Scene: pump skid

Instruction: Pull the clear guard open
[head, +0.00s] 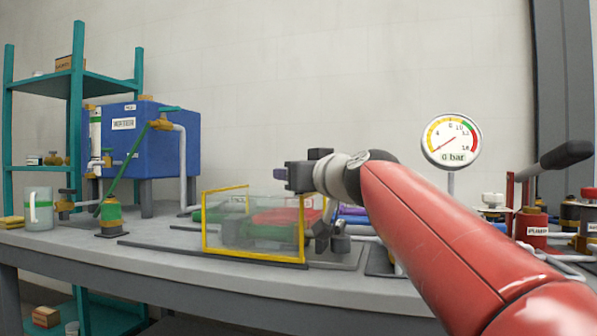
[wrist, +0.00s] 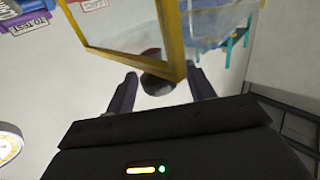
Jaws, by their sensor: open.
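The clear guard (head: 252,238) is a see-through panel in a yellow frame. It stands on the bench in the head view, with green and red machinery showing through it. In the wrist view its yellow frame (wrist: 176,45) reaches down from the top to my fingers. A dark round knob (wrist: 157,86) at the frame's lower corner lies between my fingertips. My gripper (wrist: 161,76) is open, one finger on each side of the knob, and I see no clear contact.
A pressure gauge (head: 451,141) reading near 0 bar stands right of my arm. Bare bench lies in front.

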